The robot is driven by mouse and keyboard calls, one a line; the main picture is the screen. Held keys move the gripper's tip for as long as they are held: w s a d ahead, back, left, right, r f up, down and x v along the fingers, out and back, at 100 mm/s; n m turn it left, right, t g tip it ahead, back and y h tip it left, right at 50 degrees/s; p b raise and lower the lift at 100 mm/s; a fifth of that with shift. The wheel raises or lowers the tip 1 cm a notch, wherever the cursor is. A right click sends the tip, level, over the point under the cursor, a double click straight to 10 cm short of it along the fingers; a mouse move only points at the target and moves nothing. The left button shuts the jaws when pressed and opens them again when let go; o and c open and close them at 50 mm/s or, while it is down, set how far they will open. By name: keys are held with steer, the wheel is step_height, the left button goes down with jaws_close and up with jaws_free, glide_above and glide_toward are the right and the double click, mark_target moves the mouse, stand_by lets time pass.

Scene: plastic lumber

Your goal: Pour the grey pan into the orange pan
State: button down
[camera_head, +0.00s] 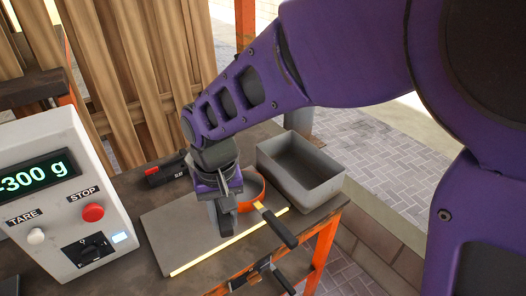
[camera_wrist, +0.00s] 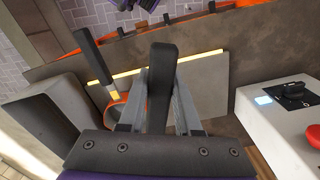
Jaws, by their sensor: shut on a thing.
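The orange pan (camera_head: 258,187) stands near the right part of the grey plate, partly hidden by my gripper. Its black handle with a yellow collar points to the lower right. It also shows in the wrist view (camera_wrist: 115,107), left of my fingers. My gripper (camera_head: 226,215) is low over the plate, just left of the orange pan. In the wrist view my gripper (camera_wrist: 160,110) is shut on a dark grey handle (camera_wrist: 162,65) standing between the fingers. I take this for the grey pan's handle; its bowl is hidden, so its tilt and contents cannot be told.
A grey open box (camera_head: 325,185) stands right of the orange pan. A white scale box (camera_head: 70,190) reading about 300 g stands left, with the flat grey plate (camera_head: 185,235) beside it. A black tool (camera_head: 165,172) lies behind; a clamp (camera_head: 262,276) grips the front edge.

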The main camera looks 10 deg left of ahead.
step_height(320, 180, down, 2)
steer(key=g+y+b, duration=0.2)
steer(key=y+b, duration=0.1)
steer(key=y, duration=0.1)
steer(key=shift+w+d+f+b, duration=0.1)
steer(key=shift+b, duration=0.2)
stand_by(0.9)
steer(key=shift+w+d+r+g+y+b, duration=0.1)
steer(key=shift+d+r+g+y+b, duration=0.15)
steer(key=shift+y+b, duration=0.35)
steer(key=shift+r+g+y+b, duration=0.15)
steer(key=shift+g+y+b, duration=0.25)
steer(key=shift+b, duration=0.3)
steer(key=shift+w+d+r+g+y+b, duration=0.4)
steer(key=shift+d+g+y+b, duration=0.5)
steer(key=shift+y, duration=0.75)
steer(key=shift+w+d+r+g+y+b, duration=0.25)
steer(key=shift+w+d+g+y+b, duration=0.5)
steer(key=shift+y, duration=0.95)
steer(key=shift+w+d+r+g+y+b, duration=0.25)
steer(key=shift+d+g+y+b, duration=0.45)
steer(key=shift+g+y+b, duration=0.7)
steer(key=shift+s+y+p, duration=0.1)
steer(key=shift+y+p, duration=0.15)
steer(key=shift+p, duration=0.15)
